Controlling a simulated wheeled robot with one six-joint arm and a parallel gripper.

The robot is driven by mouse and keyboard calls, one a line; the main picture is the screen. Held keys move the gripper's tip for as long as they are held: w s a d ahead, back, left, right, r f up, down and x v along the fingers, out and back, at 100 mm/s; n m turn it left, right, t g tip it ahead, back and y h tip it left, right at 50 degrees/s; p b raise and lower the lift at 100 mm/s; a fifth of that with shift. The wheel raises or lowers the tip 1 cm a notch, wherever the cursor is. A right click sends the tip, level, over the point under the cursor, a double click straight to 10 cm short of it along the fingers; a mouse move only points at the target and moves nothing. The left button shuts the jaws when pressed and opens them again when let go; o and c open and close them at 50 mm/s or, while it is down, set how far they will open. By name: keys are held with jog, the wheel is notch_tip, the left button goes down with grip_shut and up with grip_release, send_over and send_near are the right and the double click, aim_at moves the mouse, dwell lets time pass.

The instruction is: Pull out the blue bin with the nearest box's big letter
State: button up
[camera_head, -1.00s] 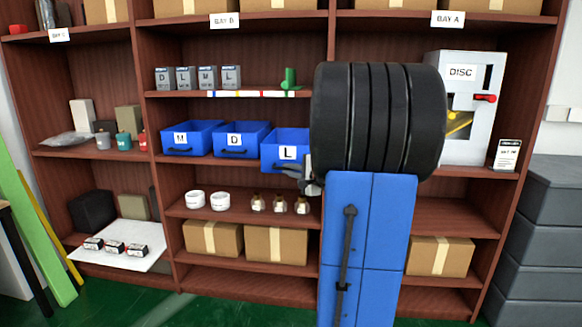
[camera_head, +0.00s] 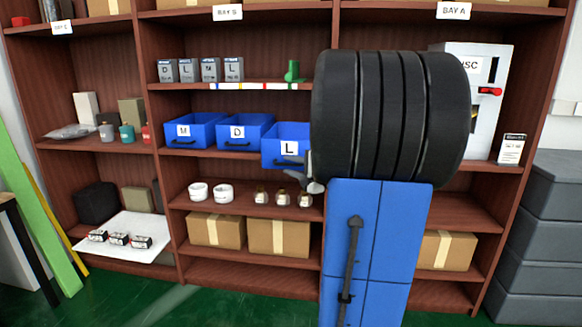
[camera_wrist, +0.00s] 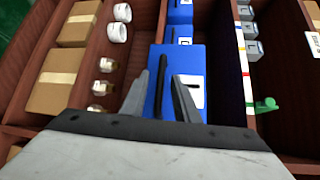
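The blue bin marked L (camera_head: 272,142) stands on the middle shelf and juts out farther than the blue bins marked M (camera_head: 183,142) and D (camera_head: 228,146). My gripper (camera_head: 302,167) is at its front, partly hidden by my arm. Small grey boxes lettered D (camera_head: 166,71), L (camera_head: 188,71), M (camera_head: 211,70) and L (camera_head: 233,70) stand on the shelf above.
A green piece (camera_head: 292,72) stands beside the grey boxes. White jars (camera_head: 222,193) and small bottles (camera_head: 283,198) sit on the shelf below the bins. A cabinet marked DISC (camera_head: 485,110) is at the right, partly behind my arm. Green floor is in front.

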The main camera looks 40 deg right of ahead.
jog(key=shift+s, duration=0.15)
jog(key=s+a+r, duration=0.2)
jog(key=s, duration=1.5)
jog(key=shift+r, duration=0.3)
jog(key=shift+w, duration=0.1)
jog(key=w+a+f+n+g+y, duration=0.1)
jog(key=a+f+n+g+y, duration=0.25)
jog(key=a, duration=0.75)
jog(key=w+a+f+n+g+y, duration=0.2)
jog(key=a+f+n+g+y, duration=0.15)
jog(key=a, duration=0.75)
jog(key=s+a+f+n+g+h, duration=0.4)
jog(key=s+a+f+n, duration=0.4)
jog(key=s+a+n, duration=0.4)
jog(key=shift+s+f+n+g+h, duration=0.3)
jog(key=shift+s+n+h, duration=0.4)
jog(key=shift+n, duration=0.3)
